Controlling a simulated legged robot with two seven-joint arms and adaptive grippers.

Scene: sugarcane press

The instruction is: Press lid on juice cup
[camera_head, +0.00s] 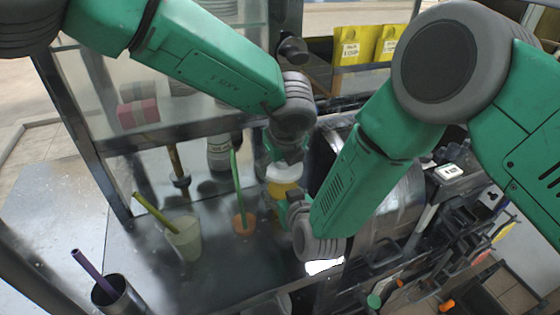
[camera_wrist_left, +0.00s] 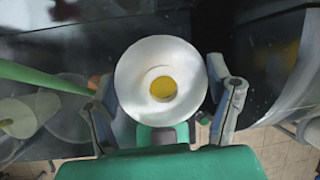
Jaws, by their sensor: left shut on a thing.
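The juice cup (camera_head: 280,190) stands on the dark counter with yellow juice showing. The white round lid (camera_head: 284,173) is at its top in the head view; I cannot tell whether it is fully seated. In the left wrist view the lid (camera_wrist_left: 140,80) shows as a pale disc with yellow seen through its central hole. My left gripper (camera_head: 284,157) comes from above, its fingers on both sides of the lid and shut on it. My right gripper (camera_head: 293,207) is low beside the cup, partly hidden by its own wrist; its fingers are unclear.
A pale cup (camera_head: 184,243) with a green stick stands to the left. A green stick rises from an orange holder (camera_head: 244,224) nearer the juice cup. A metal cup (camera_head: 122,299) with a purple stick is front left. A metal drum (camera_head: 400,215) stands behind my right arm.

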